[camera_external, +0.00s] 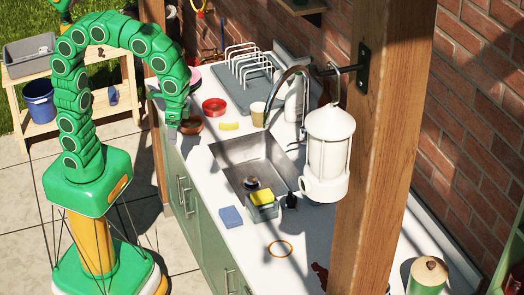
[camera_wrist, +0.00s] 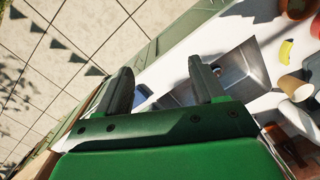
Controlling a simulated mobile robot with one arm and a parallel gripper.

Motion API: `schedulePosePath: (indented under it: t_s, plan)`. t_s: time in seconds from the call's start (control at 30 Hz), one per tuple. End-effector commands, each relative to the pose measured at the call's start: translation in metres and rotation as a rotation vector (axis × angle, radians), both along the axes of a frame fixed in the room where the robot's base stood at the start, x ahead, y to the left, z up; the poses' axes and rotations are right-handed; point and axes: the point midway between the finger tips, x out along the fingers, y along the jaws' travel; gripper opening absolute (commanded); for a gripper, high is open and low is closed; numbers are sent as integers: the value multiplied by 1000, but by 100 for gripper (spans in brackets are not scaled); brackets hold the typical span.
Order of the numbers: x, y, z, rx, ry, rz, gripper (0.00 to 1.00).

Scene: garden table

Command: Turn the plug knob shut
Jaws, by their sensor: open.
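My gripper (camera_external: 186,125) hangs over the far left edge of the counter, left of the sink and near a brown bowl. In the wrist view its two dark fingers (camera_wrist: 163,82) are spread apart with nothing between them. The metal sink (camera_external: 236,158) is set into the white counter; part of it shows beyond the right finger in the wrist view (camera_wrist: 262,82). A small dark round thing (camera_external: 251,182) is in the sink's near part. I cannot tell whether it is the plug knob. My gripper is well apart from it.
A yellow sponge (camera_external: 263,198) sits on a small caddy at the sink's near end; a blue sponge (camera_external: 231,217) lies beside it. A curved faucet (camera_external: 289,72), paper cup (camera_external: 257,114) and red bowl (camera_external: 214,107) stand beyond. A white lantern (camera_external: 328,150) hangs near a wooden post (camera_external: 386,150).

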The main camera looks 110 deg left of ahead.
Motion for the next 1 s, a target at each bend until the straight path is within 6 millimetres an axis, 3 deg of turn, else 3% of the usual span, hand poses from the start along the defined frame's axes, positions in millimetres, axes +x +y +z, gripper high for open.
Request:
schedulePosePath:
  t_s: [0.1, 0.53, 1.0]
  plan:
    - [31, 4, 1, 4, -6, 31, 68]
    - [132, 19, -4, 15, -30, 146, 68]
    - [231, 38, -28, 24, -54, 269, 68]
